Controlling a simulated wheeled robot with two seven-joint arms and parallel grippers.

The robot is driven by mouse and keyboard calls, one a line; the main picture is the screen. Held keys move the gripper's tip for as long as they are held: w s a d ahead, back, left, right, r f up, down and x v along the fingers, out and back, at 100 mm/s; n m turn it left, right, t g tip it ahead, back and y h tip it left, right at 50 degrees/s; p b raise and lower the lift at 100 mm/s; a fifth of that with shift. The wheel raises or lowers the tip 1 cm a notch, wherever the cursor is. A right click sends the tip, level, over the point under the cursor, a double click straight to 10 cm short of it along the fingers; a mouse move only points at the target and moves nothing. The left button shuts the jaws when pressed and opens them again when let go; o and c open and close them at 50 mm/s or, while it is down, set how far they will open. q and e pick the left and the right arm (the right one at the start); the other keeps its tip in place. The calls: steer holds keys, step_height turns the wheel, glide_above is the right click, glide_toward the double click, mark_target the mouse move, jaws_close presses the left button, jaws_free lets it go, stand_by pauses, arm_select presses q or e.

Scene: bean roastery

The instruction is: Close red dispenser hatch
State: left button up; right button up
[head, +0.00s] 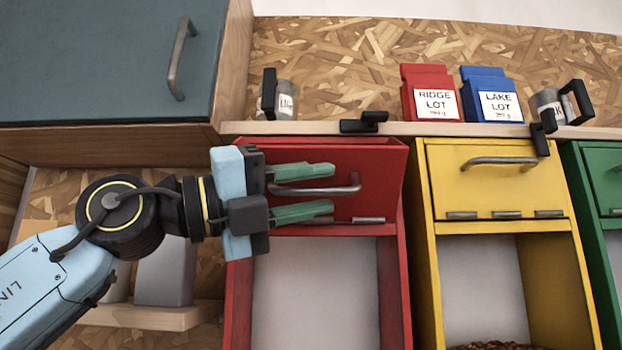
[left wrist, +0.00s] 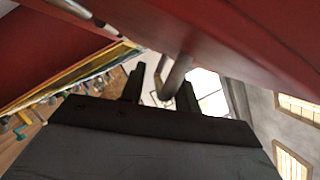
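The red dispenser (head: 238,300) stands at the centre of the head view. Its red hatch (head: 345,165) has hinges along the lower edge, and its top appears tilted outward, ajar. A grey bar handle (head: 345,190) crosses the hatch. My left gripper (head: 318,190) is at the hatch from the left, its two green fingers apart, one above and one below the handle's left part. In the left wrist view the handle (left wrist: 176,75) shows between the dark fingers (left wrist: 160,85); contact cannot be told. The hatch's left part is partly hidden by the gripper. My right gripper is not in view.
A yellow dispenser (head: 427,270) with a shut hatch stands to the right, then a green one (head: 590,230). Above runs a shelf (head: 420,129) with jars, a red bag (head: 430,80) and a blue bag (head: 488,82). A dark cabinet (head: 90,60) is at upper left.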

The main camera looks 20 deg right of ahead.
arm_select(q)
steer(key=shift+d, duration=0.1)
jaws_close()
